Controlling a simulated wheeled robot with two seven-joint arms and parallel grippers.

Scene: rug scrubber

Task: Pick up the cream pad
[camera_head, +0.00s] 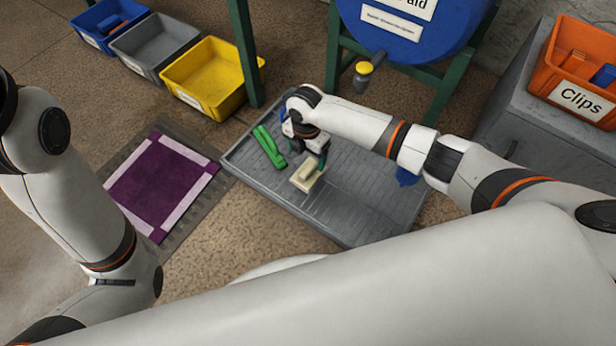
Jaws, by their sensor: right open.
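The cream pad (308,176) lies on the grey slatted tray (370,203), near its middle. It is a small block with a raised top part. My right gripper (312,160) is open and points down just above and behind the pad, close to its far edge. I cannot tell whether a fingertip touches it. My left arm comes in along the left edge, and its gripper is outside the view.
A green object (269,147) lies on the tray left of my right gripper. A purple rug (160,185) with pale borders lies left. Blue (108,22), grey (155,46) and yellow (212,78) bins stand behind. An orange Clips bin (578,70) stands right. A blue drum stands behind.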

